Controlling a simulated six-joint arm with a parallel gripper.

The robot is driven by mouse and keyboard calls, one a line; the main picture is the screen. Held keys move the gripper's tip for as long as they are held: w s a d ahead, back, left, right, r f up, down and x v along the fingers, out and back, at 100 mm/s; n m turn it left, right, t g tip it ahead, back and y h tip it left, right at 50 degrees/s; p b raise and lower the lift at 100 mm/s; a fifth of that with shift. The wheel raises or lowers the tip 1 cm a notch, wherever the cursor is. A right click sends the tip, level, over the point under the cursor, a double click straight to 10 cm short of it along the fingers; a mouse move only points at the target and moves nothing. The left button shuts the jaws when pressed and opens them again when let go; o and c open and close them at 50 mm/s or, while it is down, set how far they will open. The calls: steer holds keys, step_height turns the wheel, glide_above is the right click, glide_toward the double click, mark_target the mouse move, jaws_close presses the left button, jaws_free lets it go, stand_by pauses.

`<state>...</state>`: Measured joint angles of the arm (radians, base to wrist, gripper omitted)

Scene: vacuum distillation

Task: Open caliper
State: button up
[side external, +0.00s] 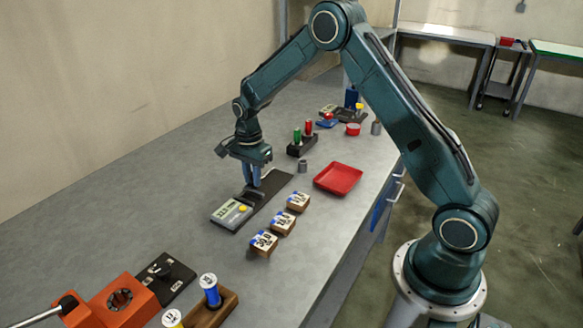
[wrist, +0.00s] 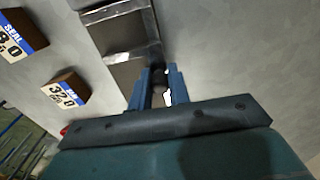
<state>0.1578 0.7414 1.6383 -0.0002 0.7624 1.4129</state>
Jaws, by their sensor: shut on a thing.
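In the wrist view, my gripper (wrist: 158,92) is shut on a small dark post of the caliper between the two fingertips. Grey flat parts of the caliper (wrist: 115,30) show ahead of the fingers. How far the caliper's jaws stand apart cannot be told.
Several labelled brown blocks (side external: 282,223) stand right of the caliper. A red tray (side external: 338,178), a small grey cylinder (side external: 302,166) and a dark rack with green and red pieces (side external: 302,146) are beyond. An orange device (side external: 110,302) stands near left. Bench left of the caliper is clear.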

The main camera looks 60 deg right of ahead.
steer(key=shift+d, duration=1.1)
stand_by(0.6)
steer(key=o, duration=0.8)
steer(key=shift+o, duration=0.2)
steer(key=shift+r, duration=0.1)
step_height(320, 180, up, 7)
stand_by(1.0)
